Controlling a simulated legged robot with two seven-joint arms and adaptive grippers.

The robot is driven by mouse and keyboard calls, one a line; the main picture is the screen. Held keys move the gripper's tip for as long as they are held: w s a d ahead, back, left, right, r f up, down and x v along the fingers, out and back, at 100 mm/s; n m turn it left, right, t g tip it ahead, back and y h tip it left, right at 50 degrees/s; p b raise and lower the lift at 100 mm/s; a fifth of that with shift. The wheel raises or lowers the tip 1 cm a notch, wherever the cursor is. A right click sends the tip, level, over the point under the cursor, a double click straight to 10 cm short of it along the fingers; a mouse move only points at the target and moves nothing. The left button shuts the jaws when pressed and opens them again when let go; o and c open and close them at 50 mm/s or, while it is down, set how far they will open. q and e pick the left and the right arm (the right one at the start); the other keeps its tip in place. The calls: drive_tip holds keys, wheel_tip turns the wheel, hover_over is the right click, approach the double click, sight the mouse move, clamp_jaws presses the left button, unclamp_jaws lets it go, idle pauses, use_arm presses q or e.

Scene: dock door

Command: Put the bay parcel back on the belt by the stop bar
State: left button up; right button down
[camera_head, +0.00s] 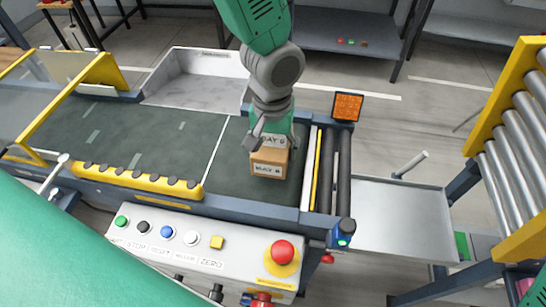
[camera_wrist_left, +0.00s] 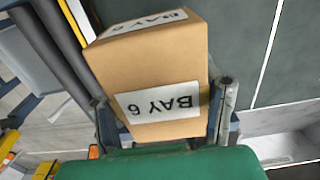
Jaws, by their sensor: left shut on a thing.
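The bay parcel (camera_head: 269,163) is a small brown cardboard box with white BAY 6 labels. It is at the right end of the dark green belt (camera_head: 170,131), just left of the yellow stop bar (camera_head: 317,166). My left gripper (camera_head: 272,140) reaches down from above and is shut on the parcel. In the left wrist view the parcel (camera_wrist_left: 150,66) sits between the two fingers (camera_wrist_left: 165,122), slightly tilted in the picture. I cannot tell whether its underside touches the belt. My right gripper is not in view.
A control panel (camera_head: 150,262) with buttons and a red emergency stop (camera_head: 282,251) lies in front. A grey tray (camera_head: 197,80) is behind the belt. An orange display (camera_head: 347,106) stands behind the rollers. A metal chute (camera_head: 392,216) and roller rack (camera_head: 515,130) are right.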

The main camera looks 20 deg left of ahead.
sight(271, 140)
use_arm(q)
drive_tip(key=shift+a+f+b, duration=0.15)
drive_tip(key=shift+f+b, duration=0.15)
drive_tip(key=shift+f, duration=1.6)
drive_tip(key=shift+s+f, duration=0.1)
drive_tip(key=shift+f, duration=0.05)
drive_tip(key=o, duration=1.3)
drive_tip(key=shift+o, duration=0.2)
wheel_tip(271, 140, up, 12)
drive_tip(key=shift+r+p, duration=0.15)
drive_tip(key=shift+p, duration=0.8)
